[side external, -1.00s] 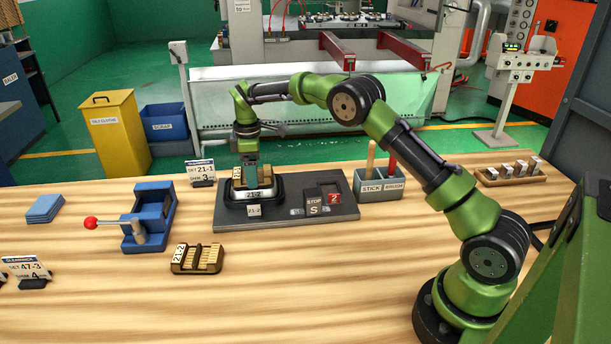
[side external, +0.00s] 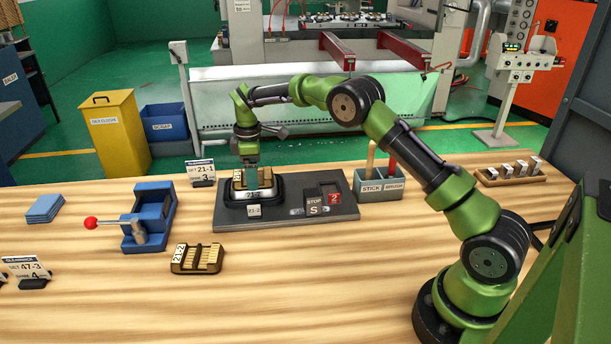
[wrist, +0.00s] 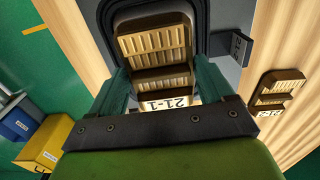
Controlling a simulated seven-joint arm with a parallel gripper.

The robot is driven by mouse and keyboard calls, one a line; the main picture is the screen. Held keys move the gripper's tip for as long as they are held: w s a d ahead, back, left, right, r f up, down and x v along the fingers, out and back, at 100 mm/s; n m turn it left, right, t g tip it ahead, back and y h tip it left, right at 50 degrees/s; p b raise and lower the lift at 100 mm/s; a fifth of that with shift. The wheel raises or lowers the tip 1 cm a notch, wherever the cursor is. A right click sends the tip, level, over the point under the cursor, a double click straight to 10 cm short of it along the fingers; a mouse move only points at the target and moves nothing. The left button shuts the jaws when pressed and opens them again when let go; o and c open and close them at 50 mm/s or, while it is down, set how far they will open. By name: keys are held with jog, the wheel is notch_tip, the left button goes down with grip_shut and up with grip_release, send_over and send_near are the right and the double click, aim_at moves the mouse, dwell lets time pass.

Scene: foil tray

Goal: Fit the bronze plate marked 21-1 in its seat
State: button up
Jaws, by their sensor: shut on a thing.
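My gripper (side external: 250,174) is shut on the bronze plate marked 21-1 (side external: 239,181). The ribbed plate also shows in the wrist view (wrist: 155,42), with its white 21-1 label towards me, between the two green fingers (wrist: 148,92). The plate is at the black-rimmed seat (side external: 229,196) on the dark base board, inside the rim's outline. I cannot tell whether it is fully down, because the fingers and rim hide its underside. A small tag (side external: 254,211) stands in front of the seat. A second bronze plate, marked 21-2 (side external: 197,258), lies on the table.
The dark board (side external: 285,217) also carries a STOP block (side external: 314,206) and a red-marked block (side external: 334,198). A blue fixture with a red-knobbed lever (side external: 150,215) stands left. A grey holder (side external: 379,187) stands right. The front middle of the table is clear.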

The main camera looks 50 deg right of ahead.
dwell(0.7)
jog(key=o, duration=1.3)
jog(key=shift+f, duration=0.1)
jog(key=shift+c, duration=0.2)
jog(key=shift+r, duration=2.25)
jog(key=shift+o, duration=0.6)
jog(key=shift+f, duration=0.1)
